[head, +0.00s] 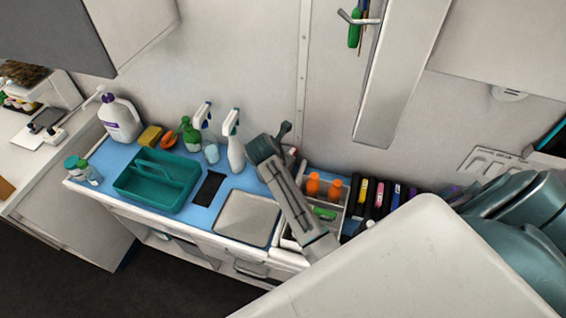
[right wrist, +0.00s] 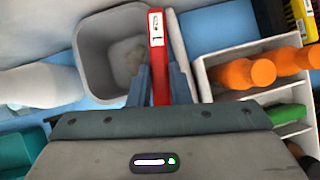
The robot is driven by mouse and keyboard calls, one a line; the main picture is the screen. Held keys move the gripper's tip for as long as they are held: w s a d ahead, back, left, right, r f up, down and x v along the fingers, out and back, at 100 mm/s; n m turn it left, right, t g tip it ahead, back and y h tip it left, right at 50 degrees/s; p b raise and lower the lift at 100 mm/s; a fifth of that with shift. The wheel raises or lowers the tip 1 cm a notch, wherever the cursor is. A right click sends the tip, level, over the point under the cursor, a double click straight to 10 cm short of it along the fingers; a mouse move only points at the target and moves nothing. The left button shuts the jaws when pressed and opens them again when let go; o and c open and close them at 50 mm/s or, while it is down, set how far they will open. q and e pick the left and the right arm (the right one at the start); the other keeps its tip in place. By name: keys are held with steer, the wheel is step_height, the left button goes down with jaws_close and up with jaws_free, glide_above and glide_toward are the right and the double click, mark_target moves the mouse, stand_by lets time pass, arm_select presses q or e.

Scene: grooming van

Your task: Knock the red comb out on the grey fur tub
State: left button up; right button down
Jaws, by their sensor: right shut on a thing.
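My right gripper (right wrist: 160,78) is shut on the red comb (right wrist: 157,42), which stands out between its fingers and bears a white label at its far end. The grey fur tub (right wrist: 91,62) is just beyond the fingers in the right wrist view, with a pale brownish tuft inside. The comb overlaps the tub's right wall in that view; I cannot tell whether they touch. In the head view my right gripper (head: 283,137) is over the back of the blue counter and hides most of the tub and comb. My left gripper is not in view.
A white divided caddy (head: 297,232) with orange bottles (head: 313,184) stands right of the gripper. A white spray bottle (head: 235,150) stands close on the left. A teal tote (head: 152,190) and a grey square tray (head: 246,218) are on the blue counter (head: 212,222).

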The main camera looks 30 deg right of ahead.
steer(key=shift+r, duration=2.6)
